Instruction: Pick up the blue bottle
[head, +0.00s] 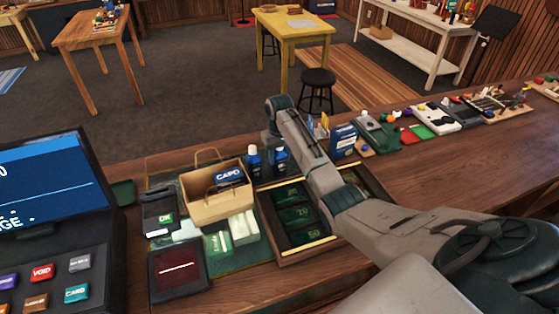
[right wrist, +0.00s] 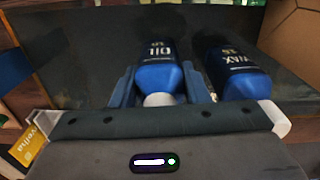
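Two blue bottles with white caps stand side by side on the counter. The one labelled OIL is the right one in the head view (head: 280,161) and lies between my fingers in the right wrist view (right wrist: 157,73). The one labelled WAX (head: 254,163) stands to its left; in the right wrist view (right wrist: 245,75) it is right of the fingers. My right gripper (right wrist: 160,88) has one finger on each side of the OIL bottle, very near its sides. I cannot tell whether they press on it. My left gripper is out of view.
A paper bag (head: 216,203) stands left of the bottles, and a cash tray (head: 327,242) lies in front. A blue box (head: 343,140) stands to the right. A register (head: 48,200) fills the near left. Several small items line the counter's right side.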

